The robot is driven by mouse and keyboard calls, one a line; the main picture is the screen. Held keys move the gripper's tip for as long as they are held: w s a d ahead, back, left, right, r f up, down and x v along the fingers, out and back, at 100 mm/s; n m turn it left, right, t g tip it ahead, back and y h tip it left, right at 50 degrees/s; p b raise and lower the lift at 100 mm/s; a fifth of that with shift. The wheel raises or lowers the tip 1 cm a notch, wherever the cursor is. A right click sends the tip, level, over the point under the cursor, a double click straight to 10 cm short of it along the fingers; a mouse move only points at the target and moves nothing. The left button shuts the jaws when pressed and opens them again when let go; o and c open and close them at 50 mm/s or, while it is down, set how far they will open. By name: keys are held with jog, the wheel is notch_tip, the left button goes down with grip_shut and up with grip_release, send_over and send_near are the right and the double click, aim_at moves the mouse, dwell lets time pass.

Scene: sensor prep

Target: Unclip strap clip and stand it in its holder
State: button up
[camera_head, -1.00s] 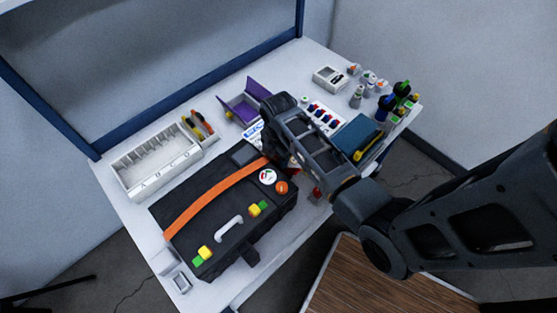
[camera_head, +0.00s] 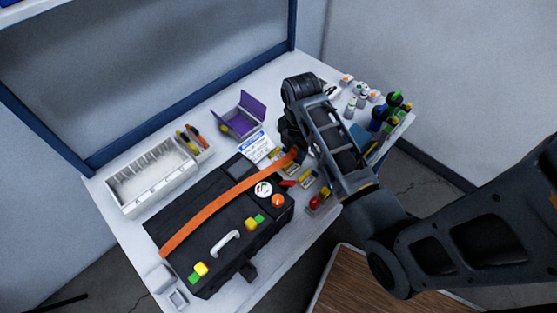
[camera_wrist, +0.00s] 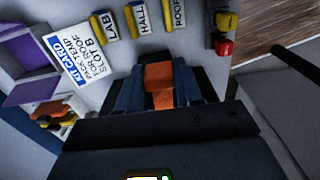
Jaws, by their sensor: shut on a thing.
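An orange strap (camera_head: 225,193) runs diagonally across the black case (camera_head: 190,235). Its far right end reaches past the case's edge, up to my gripper (camera_head: 292,146). In the wrist view my gripper (camera_wrist: 160,98) is shut on an orange piece (camera_wrist: 158,76) at that end. I cannot tell clip from strap there, since the fingers hide much of it. The case stands on the white table. Two small white pieces, one block-like (camera_head: 160,278) and one hollow (camera_head: 178,299), are at the table's front left corner; I cannot tell whether either is the holder.
A compartmented white tray (camera_head: 150,185) and a purple-lined open box (camera_head: 243,120) stand behind the case. A kit card (camera_wrist: 76,65) and yellow-ended labels (camera_wrist: 108,26) lie near my gripper. Bottles and tools (camera_head: 385,110) crowd the far right.

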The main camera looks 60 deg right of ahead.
jog(key=s+d+r+p, duration=0.2)
jog(key=s+d+r, duration=0.1)
jog(key=s+r, duration=0.1)
jog(key=shift+d+r, duration=0.3)
jog(key=shift+r, duration=0.1)
jog(key=w+a+p, duration=0.3)
jog(key=a, duration=0.9)
jog(key=shift+w+a+f, duration=0.25)
jog(key=shift+a+f, duration=0.05)
jog(key=shift+f, duration=0.15)
jog(key=shift+w+a, duration=0.55)
jog(key=shift+a, duration=1.55)
jog(key=shift+w+a, duration=0.55)
jog(key=shift+a, duration=1.5)
jog(key=shift+w+a, duration=0.55)
jog(key=shift+a, duration=1.55)
